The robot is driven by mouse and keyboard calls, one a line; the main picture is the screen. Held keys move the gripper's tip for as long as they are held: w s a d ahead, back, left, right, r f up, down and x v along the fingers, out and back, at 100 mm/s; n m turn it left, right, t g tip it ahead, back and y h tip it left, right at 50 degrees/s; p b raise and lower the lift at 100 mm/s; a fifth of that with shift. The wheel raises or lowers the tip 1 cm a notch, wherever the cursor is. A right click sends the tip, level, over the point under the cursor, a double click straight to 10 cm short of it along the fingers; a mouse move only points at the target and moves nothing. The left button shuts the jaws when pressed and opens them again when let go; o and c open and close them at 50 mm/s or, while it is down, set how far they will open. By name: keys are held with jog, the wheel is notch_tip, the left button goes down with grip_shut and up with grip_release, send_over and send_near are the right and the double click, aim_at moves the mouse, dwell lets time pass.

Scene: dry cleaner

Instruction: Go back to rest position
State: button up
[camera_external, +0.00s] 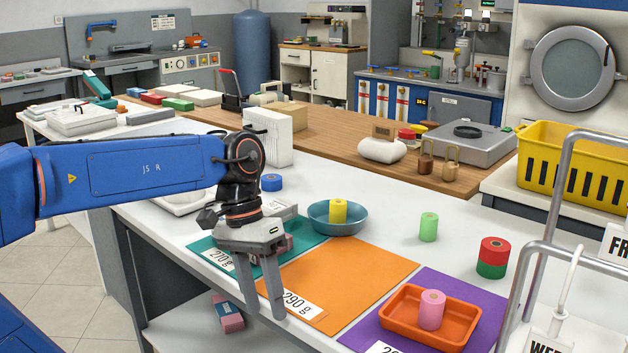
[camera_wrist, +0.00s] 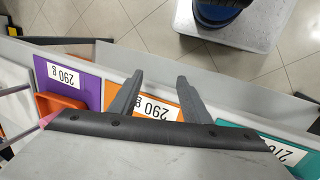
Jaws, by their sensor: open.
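My gripper (camera_external: 259,288) is open and empty, pointing down over the front edge of the table, between the teal mat (camera_external: 209,253) and the orange mat (camera_external: 350,268). In the wrist view its two fingers (camera_wrist: 157,100) stand apart with nothing between them, in front of the orange mat's label. My blue arm reaches in from the left. A pinkish block behind the fingers on the teal mat is partly hidden.
An orange tray (camera_external: 396,326) holding a pink roll (camera_external: 432,310) sits on the purple mat (camera_external: 463,290). A blue bowl (camera_external: 318,215) holds a yellow roll (camera_external: 339,211). A green roll (camera_external: 428,227) and a red-green stack (camera_external: 493,257) stand behind. Metal rails (camera_external: 539,262) rise at right.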

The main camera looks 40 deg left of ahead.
jog(key=s+a+f+t+y, duration=0.2)
jog(key=a+f+t, duration=0.3)
jog(key=f, duration=0.3)
jog(key=shift+s+a+m+y, duration=0.25)
jog(key=shift+s+m+y, duration=0.15)
jog(key=shift+y, duration=0.4)
